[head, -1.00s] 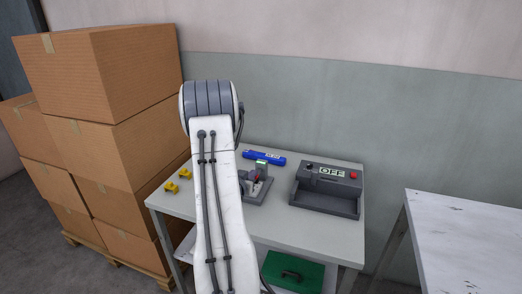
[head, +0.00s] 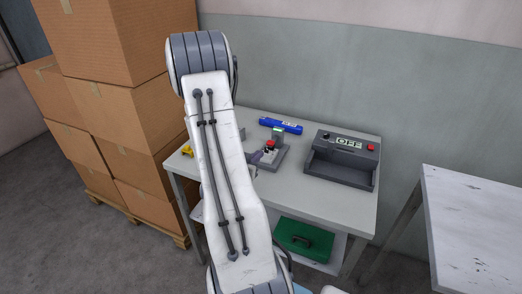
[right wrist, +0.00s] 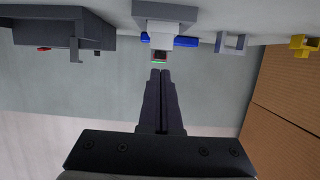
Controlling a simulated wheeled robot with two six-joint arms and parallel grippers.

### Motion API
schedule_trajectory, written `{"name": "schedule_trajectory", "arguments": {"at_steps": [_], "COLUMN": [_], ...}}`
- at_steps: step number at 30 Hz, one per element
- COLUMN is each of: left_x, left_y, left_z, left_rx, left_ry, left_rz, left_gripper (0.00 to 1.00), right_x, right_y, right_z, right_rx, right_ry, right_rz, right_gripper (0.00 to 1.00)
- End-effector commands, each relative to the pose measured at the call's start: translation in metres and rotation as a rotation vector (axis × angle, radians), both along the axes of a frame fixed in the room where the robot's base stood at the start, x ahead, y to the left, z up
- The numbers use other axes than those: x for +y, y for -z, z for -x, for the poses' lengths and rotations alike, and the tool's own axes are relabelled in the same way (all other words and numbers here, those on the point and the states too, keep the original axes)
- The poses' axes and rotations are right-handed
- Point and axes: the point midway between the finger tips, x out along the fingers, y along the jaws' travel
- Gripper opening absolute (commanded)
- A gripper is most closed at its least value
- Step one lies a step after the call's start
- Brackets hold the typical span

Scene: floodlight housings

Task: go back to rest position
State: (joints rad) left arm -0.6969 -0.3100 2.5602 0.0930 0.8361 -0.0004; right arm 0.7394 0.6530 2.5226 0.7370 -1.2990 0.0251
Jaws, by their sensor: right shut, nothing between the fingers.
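My right arm rises through the middle of the head view, and its white link covers part of the table behind it. My right gripper (right wrist: 160,72) shows in the right wrist view, its two dark fingers together with nothing between them. In the head view the fixture (head: 268,155) stands on the grey table (head: 300,192). My left gripper is in neither view.
A dark grey tester marked OFF (head: 340,160) and a blue cylinder (head: 281,125) are on the table. A yellow part (head: 187,151) sits at its left. A green case (head: 305,240) is on the shelf below. Cardboard boxes (head: 120,100) stand left, a white table (head: 475,230) right.

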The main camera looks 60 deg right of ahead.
Motion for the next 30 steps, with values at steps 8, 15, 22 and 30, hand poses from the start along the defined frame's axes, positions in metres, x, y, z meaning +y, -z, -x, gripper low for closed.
{"name": "schedule_trajectory", "arguments": {"at_steps": [8,15,22,30], "left_x": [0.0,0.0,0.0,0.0], "left_y": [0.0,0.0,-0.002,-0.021], "left_z": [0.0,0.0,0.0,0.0], "left_rx": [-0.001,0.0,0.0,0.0], "left_ry": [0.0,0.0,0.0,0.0], "left_rz": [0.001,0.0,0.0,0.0], "left_gripper": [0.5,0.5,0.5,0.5], "right_x": [0.002,0.001,0.008,0.121], "right_y": [0.0,0.0,-0.002,-0.018], "right_z": [0.0,0.0,-0.014,-0.133], "right_rx": [0.0,0.0,-0.01,-0.021], "right_ry": [0.0,0.0,-0.038,-0.45], "right_rz": [0.0,0.0,-0.023,-0.295], "right_gripper": [0.0,0.0,0.0,0.0]}}
